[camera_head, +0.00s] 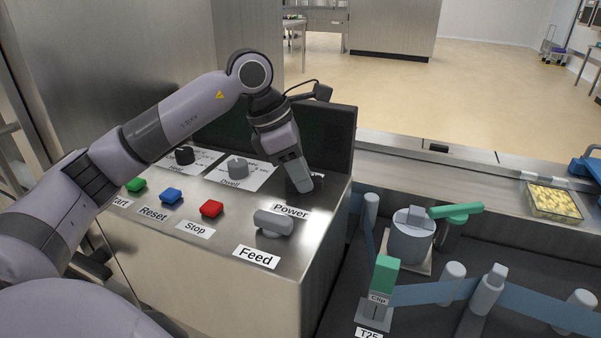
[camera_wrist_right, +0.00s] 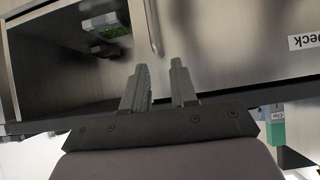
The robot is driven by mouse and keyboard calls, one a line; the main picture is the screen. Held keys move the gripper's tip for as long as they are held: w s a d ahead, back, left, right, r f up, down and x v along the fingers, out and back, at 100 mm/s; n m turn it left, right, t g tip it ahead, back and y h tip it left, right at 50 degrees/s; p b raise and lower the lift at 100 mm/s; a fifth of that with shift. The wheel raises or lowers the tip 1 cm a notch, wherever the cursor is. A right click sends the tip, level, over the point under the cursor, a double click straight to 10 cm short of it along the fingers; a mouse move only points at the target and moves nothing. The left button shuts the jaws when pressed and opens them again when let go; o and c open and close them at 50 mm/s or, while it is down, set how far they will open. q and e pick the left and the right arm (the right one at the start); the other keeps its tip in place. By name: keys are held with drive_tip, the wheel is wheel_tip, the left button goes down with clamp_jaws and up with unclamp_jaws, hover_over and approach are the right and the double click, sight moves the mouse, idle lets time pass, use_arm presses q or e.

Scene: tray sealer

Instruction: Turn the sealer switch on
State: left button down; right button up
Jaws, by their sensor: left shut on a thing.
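The sealer's steel control panel (camera_head: 228,228) carries a dark Power knob (camera_head: 318,184) above a label reading Power (camera_head: 291,211). My left gripper (camera_head: 303,184) reaches down to this knob and is shut on it. The fingers hide much of the knob, so I cannot tell which way it points. In the right wrist view my right gripper (camera_wrist_right: 160,85) has its two fingers apart with nothing between them, in front of a steel cabinet face. The right gripper is not in the head view.
A grey Feed knob (camera_head: 273,222), red Stop button (camera_head: 211,208), blue Reset button (camera_head: 171,196), green button (camera_head: 135,185) and Dwell knob (camera_head: 238,167) crowd the panel. A dark screen (camera_head: 330,135) stands behind. Blue belts and posts fill the right. A food tray (camera_head: 553,201) sits beyond.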

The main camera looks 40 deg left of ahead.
use_arm(q)
drive_tip(key=n+y, duration=0.1)
drive_tip(key=n, duration=0.2)
drive_tip(key=n+t+y, duration=0.1)
drive_tip(key=n, duration=0.2)
drive_tip(key=shift+s+d, duration=0.1)
drive_tip(key=shift+d, duration=0.05)
drive_tip(key=n+y, duration=0.1)
drive_tip(key=n, duration=0.2)
drive_tip(key=n+y+b, duration=0.1)
drive_tip(key=n, duration=0.2)
drive_tip(key=shift+d+n+y, duration=0.1)
drive_tip(key=shift+n+y, duration=0.2)
drive_tip(key=c, duration=1)
unclamp_jaws()
drive_tip(key=v, duration=0.7)
drive_tip(key=shift+s+p, duration=0.15)
drive_tip(key=shift+p, duration=0.25)
